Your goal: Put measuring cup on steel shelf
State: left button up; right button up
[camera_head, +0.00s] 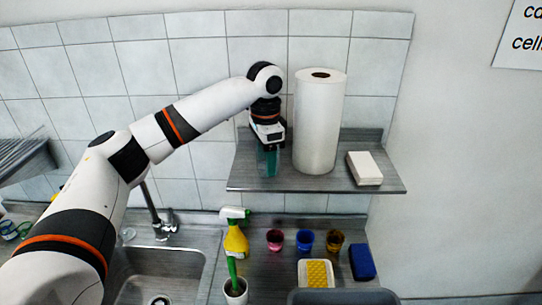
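A translucent teal piece, apparently the measuring cup (266,163), shows directly below my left gripper (268,146), over the left part of the steel shelf (325,182). My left arm reaches in from the left and the gripper points down. The fingers are small and overlap the cup, so I cannot tell whether they are closed on it. I also cannot tell whether the cup's bottom touches the shelf. My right gripper is not in view.
On the shelf, a tall paper roll (318,125) stands close right of my gripper, and a white box (365,168) lies further right. Below are a sink (165,270), a yellow spray bottle (236,238), several coloured cups (305,240), a yellow sponge (317,273) and a blue one (362,262).

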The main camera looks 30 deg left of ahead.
pick_arm(q)
jog(key=o, duration=0.4)
jog(key=shift+a, duration=0.2)
jog(key=shift+s, duration=0.15)
notch_tip(320, 180, up, 5)
jog(key=shift+b, duration=1.25)
notch_tip(320, 180, up, 7)
jog(key=shift+r+p, duration=0.15)
jog(key=shift+p, duration=0.3)
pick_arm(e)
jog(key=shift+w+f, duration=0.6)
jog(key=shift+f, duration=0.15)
pick_arm(q)
jog(key=shift+a, duration=0.1)
